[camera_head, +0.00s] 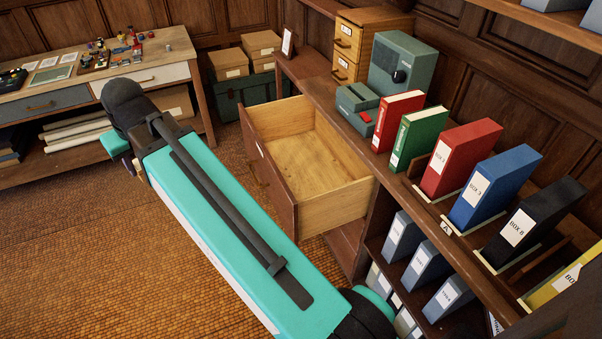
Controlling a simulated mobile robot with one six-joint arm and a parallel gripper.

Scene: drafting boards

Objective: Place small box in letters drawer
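An open wooden drawer (347,204) is pulled out from the dark wood counter at the centre. Its pale wooden inside looks empty, and any label on its front is too small to read. Two tan cardboard boxes (228,64) (261,44) sit on the dark green chest at the back; I cannot tell whether either is the small box. My teal arm stretches across the view to the left of the drawer. My gripper does not show; only a small part of my wrist appears beyond the dark joint.
Binders in several colours, such as the blue binder (496,187), stand on the counter at right. A green safe (402,65) and a small wooden cabinet (366,42) stand farther back. A desk (178,45) with small items is at upper left. Open floor (75,240) lies at lower left.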

